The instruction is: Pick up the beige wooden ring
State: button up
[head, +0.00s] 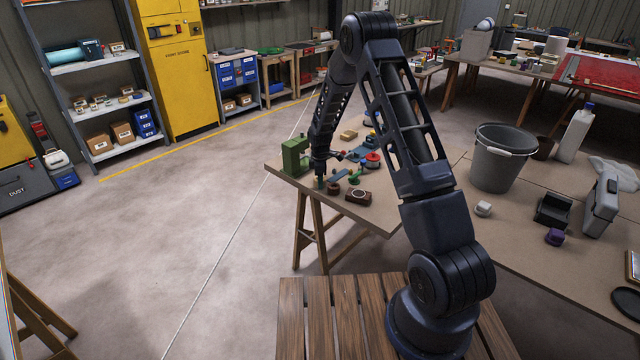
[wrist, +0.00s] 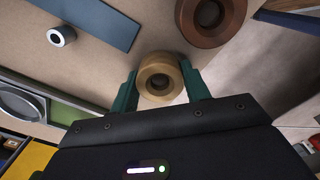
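The beige wooden ring (wrist: 148,72) lies between the two green fingers of my gripper (wrist: 160,88) in the wrist view, with its hole facing the camera. The fingers flank it closely on both sides. Whether both fingers press on it, I cannot tell. In the head view my gripper (head: 320,183) points down at the near left part of the workbench (head: 375,215). I cannot make out the beige ring there.
A larger brown ring (wrist: 232,35) lies close by, up and right in the wrist view. A blue flat piece (wrist: 88,18) and a small white ring (wrist: 61,36) lie to the left. A green machine (head: 295,156) stands just left of my gripper.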

jog(key=shift+c, duration=0.9)
jog(key=shift+r, duration=0.1)
